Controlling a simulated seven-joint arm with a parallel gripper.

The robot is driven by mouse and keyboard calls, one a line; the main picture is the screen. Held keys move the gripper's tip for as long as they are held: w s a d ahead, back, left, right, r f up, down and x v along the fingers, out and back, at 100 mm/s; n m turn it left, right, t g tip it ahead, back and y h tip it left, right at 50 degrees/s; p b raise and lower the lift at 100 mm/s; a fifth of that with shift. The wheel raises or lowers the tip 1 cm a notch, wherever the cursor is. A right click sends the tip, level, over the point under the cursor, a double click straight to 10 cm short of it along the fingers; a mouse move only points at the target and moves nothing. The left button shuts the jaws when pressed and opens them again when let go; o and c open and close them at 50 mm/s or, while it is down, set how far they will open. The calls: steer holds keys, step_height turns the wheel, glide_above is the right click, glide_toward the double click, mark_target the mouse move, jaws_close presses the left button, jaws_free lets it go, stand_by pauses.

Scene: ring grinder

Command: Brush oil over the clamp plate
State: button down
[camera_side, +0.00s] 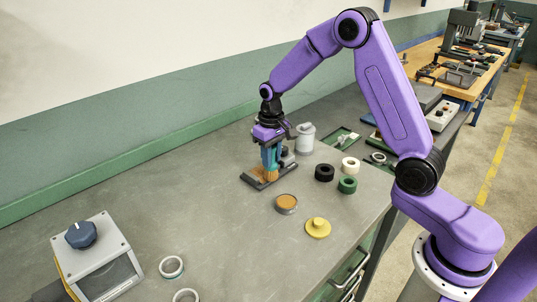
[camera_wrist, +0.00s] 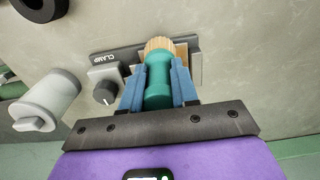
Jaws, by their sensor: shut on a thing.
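My gripper (camera_side: 271,160) is shut on the teal handle of a brush (camera_wrist: 158,88), with one blue finger on each side. The brush points down and its tan bristles (camera_side: 271,175) are at the dark clamp plate (camera_side: 254,182). In the wrist view my gripper (camera_wrist: 158,70) shows the brush end over the block labelled CLAMP (camera_wrist: 112,59). A tan patch shows around the bristles there; I cannot tell whether the bristles touch the surface. A round dish with orange-brown content (camera_side: 286,203) stands in front of the plate.
A grey canister (camera_side: 305,138) stands behind the clamp. Black (camera_side: 324,172), white (camera_side: 350,164) and green (camera_side: 347,184) rings lie to the right. A yellow flanged piece (camera_side: 318,228) is nearer the front edge. A knobbed box (camera_side: 97,258) stands front left; the bench between is mostly clear.

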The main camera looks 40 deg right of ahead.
steer(key=shift+w, duration=3.45)
steer(key=shift+w+r, duration=0.1)
steer(key=shift+w, duration=0.15)
step_height(320, 180, up, 8)
steer(key=shift+s, duration=0.15)
